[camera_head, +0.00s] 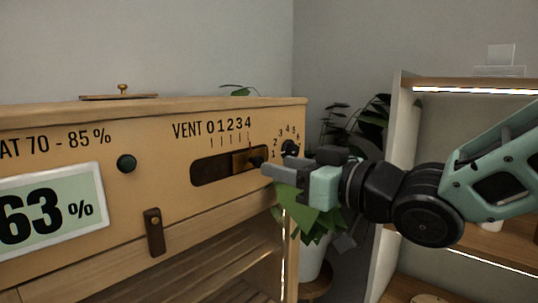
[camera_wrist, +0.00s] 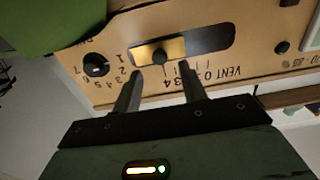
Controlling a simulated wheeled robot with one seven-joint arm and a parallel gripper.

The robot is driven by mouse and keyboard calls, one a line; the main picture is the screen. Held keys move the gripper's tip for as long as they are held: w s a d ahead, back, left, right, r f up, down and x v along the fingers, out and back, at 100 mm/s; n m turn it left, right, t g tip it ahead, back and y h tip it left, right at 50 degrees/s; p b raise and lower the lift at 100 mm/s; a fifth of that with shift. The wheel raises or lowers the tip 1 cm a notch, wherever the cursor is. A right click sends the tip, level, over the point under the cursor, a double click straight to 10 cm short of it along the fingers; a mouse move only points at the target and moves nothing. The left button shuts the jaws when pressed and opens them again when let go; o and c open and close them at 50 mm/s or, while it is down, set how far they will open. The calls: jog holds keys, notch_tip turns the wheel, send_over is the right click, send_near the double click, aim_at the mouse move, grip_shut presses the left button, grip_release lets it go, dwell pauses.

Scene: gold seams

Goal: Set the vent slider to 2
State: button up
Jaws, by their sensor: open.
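The vent slider is a brass plate (camera_head: 240,161) with a dark round knob (camera_head: 256,162), set in a dark slot (camera_head: 208,172) below the VENT 0 1 2 3 4 scale. The plate sits toward the slot's right end, with a thin red mark near the 4. In the wrist view the panel appears upside down, with the plate (camera_wrist: 148,51) and knob (camera_wrist: 159,57) beyond the fingertips. My gripper (camera_head: 273,167) is open in front of the knob. In the wrist view its fingers (camera_wrist: 161,70) straddle the knob's line, without visible contact.
A black rotary dial (camera_head: 290,147) with numbers is close right of the slider, near my gripper. A green button (camera_head: 126,163), a humidity display (camera_head: 50,208) and a leather tab (camera_head: 154,232) are to the left. Green leaves (camera_head: 310,215) hang below my gripper. Shelves (camera_head: 470,84) stand right.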

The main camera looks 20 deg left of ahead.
aim_at(261, 161)
jog(key=shift+p+x, duration=0.5)
jog(key=shift+x, duration=1.6)
jog(key=shift+c, duration=0.3)
grip_shut()
jog(key=s+b, duration=0.1)
jog(key=s+a+b, duration=0.1)
jog(key=s+b, duration=0.1)
jog(key=shift+s+a+f, duration=0.15)
jog(key=shift+s+a, duration=0.05)
jog(key=shift+s, duration=0.2)
jog(key=shift+o, duration=0.3)
grip_release()
